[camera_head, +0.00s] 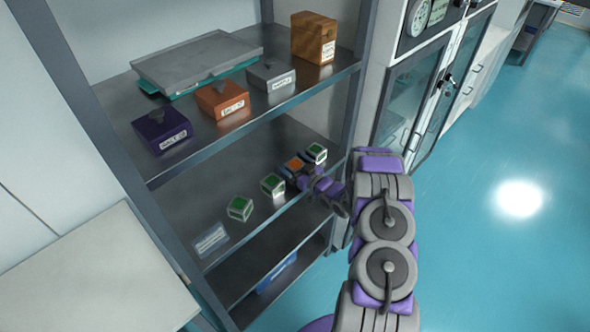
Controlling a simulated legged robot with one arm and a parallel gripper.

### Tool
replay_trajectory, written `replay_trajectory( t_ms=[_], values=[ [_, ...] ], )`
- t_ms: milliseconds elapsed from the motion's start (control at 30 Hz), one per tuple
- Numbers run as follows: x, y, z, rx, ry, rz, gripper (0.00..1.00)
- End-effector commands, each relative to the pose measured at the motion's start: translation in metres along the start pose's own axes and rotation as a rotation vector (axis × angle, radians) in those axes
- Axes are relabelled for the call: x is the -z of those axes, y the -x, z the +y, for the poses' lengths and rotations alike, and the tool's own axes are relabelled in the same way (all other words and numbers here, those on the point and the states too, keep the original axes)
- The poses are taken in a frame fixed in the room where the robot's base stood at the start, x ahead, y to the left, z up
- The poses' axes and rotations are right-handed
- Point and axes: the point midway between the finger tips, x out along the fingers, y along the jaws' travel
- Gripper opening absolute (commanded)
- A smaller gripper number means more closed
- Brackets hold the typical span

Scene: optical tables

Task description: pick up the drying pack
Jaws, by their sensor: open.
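I cannot tell for sure which item is the drying pack. On the middle shelf a row of small boxes stands: a green-topped box (240,208), a second green-topped box (272,185), an orange-topped box (293,163) and a third green-topped box (317,152). A flat, pale blue labelled packet (210,240) lies at the left end of that shelf. My gripper (305,180) is open at the shelf's front, close to the orange-topped box and partly in front of it. Whether it touches the box cannot be told.
The upper shelf (240,121) holds a grey tray (195,60), a purple box (162,130), an orange box (222,98), a grey box (271,76) and a brown box (313,38). A metal post (352,110) stands right of the shelves. The teal floor (500,240) is clear.

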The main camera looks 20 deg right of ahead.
Motion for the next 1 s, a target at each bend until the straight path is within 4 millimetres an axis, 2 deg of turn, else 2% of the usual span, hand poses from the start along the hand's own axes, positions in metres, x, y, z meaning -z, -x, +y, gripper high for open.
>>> replay_trajectory(
  t_ms=[67, 667, 1000],
  values=[
    [-0.0001, 0.0002, 0.0005, 0.0, 0.0, 0.0, 0.92],
    [0.0, 0.0001, -0.0001, 0.0, 0.001, 0.0, 0.35],
    [0.0036, 0.0, -0.0001, 0.0, 0.002, 0.0, 0.35]
  ],
)
